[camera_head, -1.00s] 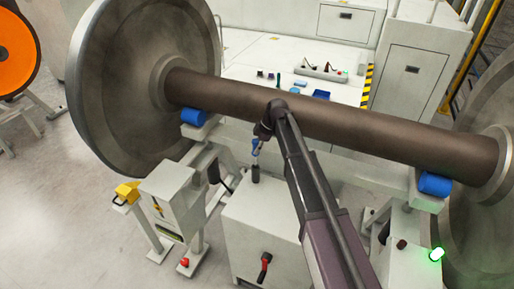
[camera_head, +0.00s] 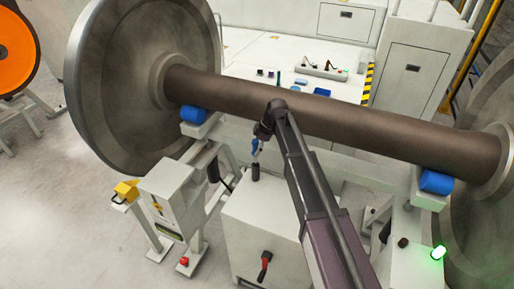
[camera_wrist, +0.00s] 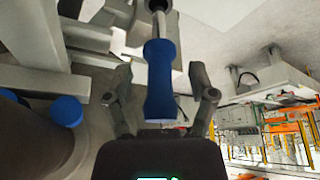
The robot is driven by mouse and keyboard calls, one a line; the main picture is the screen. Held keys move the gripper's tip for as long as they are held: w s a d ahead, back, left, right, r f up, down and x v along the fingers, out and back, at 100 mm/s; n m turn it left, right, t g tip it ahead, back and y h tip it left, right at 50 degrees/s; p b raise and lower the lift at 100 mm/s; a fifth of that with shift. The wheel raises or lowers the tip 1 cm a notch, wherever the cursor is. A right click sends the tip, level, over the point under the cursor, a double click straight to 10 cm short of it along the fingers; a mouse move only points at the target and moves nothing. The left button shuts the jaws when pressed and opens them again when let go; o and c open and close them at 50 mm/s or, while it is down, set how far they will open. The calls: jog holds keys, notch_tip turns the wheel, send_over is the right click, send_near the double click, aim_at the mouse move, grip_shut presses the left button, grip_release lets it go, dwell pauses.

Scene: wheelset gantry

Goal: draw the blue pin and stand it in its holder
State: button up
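The blue pin (camera_head: 256,146) is upright at the white cabinet, below the long brown axle. Its pale metal shaft runs down to a dark cylindrical holder (camera_head: 255,173) on the cabinet top. In the wrist view the pin's blue handle (camera_wrist: 160,80) lies between the fingers of my gripper (camera_wrist: 160,69), with a gap on each side, so the gripper is open around it. The shaft meets a dark round part at the top edge there. How deep the shaft sits in it is hidden. In the head view my gripper (camera_head: 262,131) is small and dark, just above the handle.
The axle (camera_head: 340,120) with its large wheels crosses close behind my arm. Blue rollers (camera_head: 437,182) sit under it. The white cabinet (camera_head: 255,225) has a red-handled lever (camera_head: 264,266) on its front. A grey control box (camera_head: 168,200) stands left, and a green lamp (camera_head: 438,252) glows right.

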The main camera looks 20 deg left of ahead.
jog(key=shift+r, duration=0.15)
notch_tip(320, 180, up, 16)
jog(key=p, duration=1.5)
jog(key=shift+f+p, duration=0.25)
jog(key=shift+p, duration=0.15)
dwell(0.9)
jog(key=s+d+f+m+h+b, duration=0.1)
jog(key=s+d+f+m+b, duration=0.2)
jog(key=d, duration=1.1)
jog(key=s+d+f+m+t+h+b, duration=0.1)
jog(key=s+d+f+m+b, duration=0.2)
jog(key=s+d+m, duration=0.5)
jog(key=s+d+f+m+h+b, duration=0.2)
jog(key=s+d+f+m, duration=0.3)
jog(key=d+m, duration=0.7)
jog(key=s+d+b, duration=0.1)
jog(key=d, duration=0.7)
jog(key=shift+s+d+t+b, duration=0.3)
jog(key=shift+s+d+t, duration=0.05)
jog(key=shift+t, duration=0.05)
